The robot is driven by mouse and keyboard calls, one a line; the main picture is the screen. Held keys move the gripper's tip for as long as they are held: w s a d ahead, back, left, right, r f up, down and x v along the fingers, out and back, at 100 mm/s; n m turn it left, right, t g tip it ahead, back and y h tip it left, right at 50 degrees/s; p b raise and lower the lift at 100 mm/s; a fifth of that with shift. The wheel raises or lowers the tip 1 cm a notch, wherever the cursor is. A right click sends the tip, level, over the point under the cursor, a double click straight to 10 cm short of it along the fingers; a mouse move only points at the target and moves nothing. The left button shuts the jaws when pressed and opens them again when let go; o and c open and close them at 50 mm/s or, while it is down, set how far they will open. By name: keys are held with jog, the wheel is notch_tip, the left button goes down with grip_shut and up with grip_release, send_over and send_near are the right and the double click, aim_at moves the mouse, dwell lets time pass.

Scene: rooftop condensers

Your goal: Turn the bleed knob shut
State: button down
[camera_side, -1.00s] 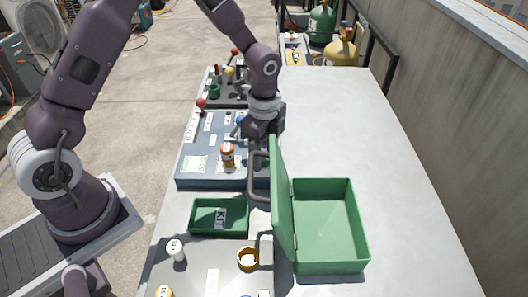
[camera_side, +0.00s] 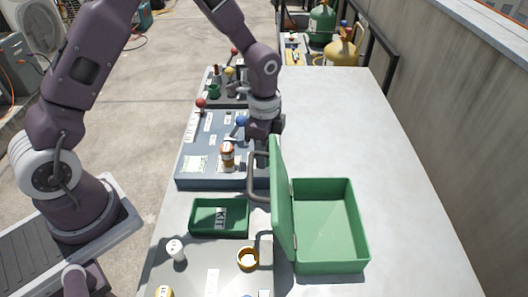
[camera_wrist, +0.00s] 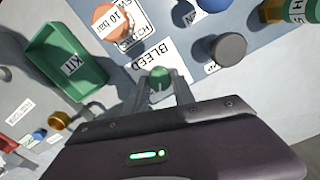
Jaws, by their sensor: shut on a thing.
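The bleed knob (camera_wrist: 158,75) is a small green knob in the wrist view, beside a white label (camera_wrist: 150,56) reading BLEED on the blue-grey panel. My gripper (camera_wrist: 160,84) has its two fingers around the knob, one on each side, and is shut on it. How far the knob is turned cannot be told. In the side view my gripper's body (camera_side: 263,128) is over the right part of the panel (camera_side: 205,180). The fingertips and the knob are hidden there behind the raised lid of the green case.
The open green case (camera_side: 330,268) stands just in front of my gripper with its lid upright. A dark grey knob (camera_wrist: 228,49) sits close to the fingers.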

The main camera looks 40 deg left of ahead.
jog(key=n, duration=1.1)
jog(key=shift+n, duration=2)
jog(key=c, duration=1.1)
grip_release()
jog(key=shift+o, duration=0.2)
notch_tip(320, 180, up, 7)
jog(key=shift+r, duration=0.1)
